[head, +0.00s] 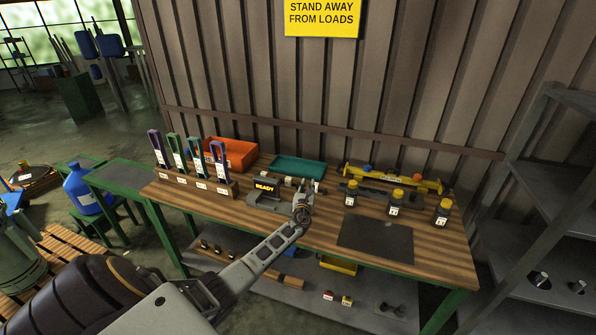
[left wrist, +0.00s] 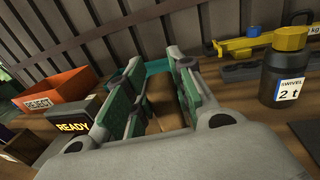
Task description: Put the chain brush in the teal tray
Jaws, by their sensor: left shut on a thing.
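The teal tray (head: 297,169) lies at the back of the workbench, left of the yellow beam. Its teal edge also shows behind my fingers in the left wrist view (left wrist: 157,67). My left gripper (head: 303,204) is in front of the tray, just right of the READY display. In the left wrist view its green-padded fingers are shut on a brown, wooden-looking piece, which I take to be the chain brush (left wrist: 163,117). Most of the brush is hidden by the gripper, and I cannot tell its height above the bench. My right gripper is not in view.
An orange REJECT bin (head: 238,153) stands left of the tray. The READY display (head: 266,187) is beside my gripper. Black bottles with yellow caps (head: 397,202) stand to the right, with a dark mat (head: 375,240) in front. A yellow beam (head: 392,178) lies behind them.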

